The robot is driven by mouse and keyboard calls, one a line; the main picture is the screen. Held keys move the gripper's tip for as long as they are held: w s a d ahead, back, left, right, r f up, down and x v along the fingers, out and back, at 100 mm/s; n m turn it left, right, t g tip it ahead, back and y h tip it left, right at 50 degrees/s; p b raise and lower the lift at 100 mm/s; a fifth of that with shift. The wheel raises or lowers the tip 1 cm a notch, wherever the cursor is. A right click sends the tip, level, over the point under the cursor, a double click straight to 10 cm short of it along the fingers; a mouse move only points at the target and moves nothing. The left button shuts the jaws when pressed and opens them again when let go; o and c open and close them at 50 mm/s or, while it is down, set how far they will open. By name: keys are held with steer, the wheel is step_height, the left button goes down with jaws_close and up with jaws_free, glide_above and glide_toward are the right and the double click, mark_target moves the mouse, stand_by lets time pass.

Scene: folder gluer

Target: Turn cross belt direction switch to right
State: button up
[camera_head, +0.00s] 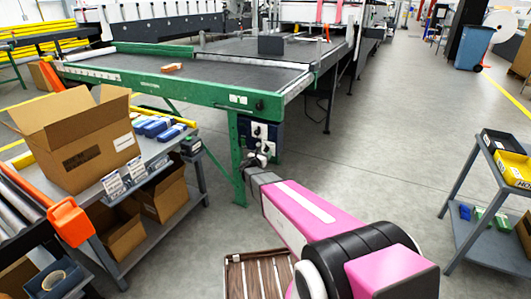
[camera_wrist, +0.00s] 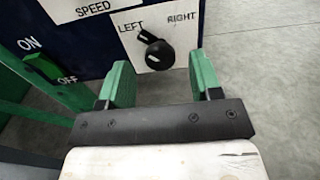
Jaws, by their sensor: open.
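The cross belt direction switch (camera_wrist: 158,53) is a black knob on a white plate marked LEFT and RIGHT in the wrist view. Its thin end points up and left toward LEFT, and its round end lies to the lower right. My gripper (camera_wrist: 165,75) has two green fingers, spread apart on either side of the knob's lower area, with nothing between them that I can see held. Whether a finger touches the knob is unclear. In the head view my gripper (camera_head: 258,155) is at the control box (camera_head: 277,133) under the green table corner, partly hiding the switch plate.
A green ON/OFF switch (camera_wrist: 42,66) sits left of the knob, with a SPEED label (camera_wrist: 95,9) above. The green table leg (camera_head: 238,160) stands close to my gripper.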

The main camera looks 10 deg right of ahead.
steer(key=shift+x, duration=1.1)
steer(key=c, duration=0.9)
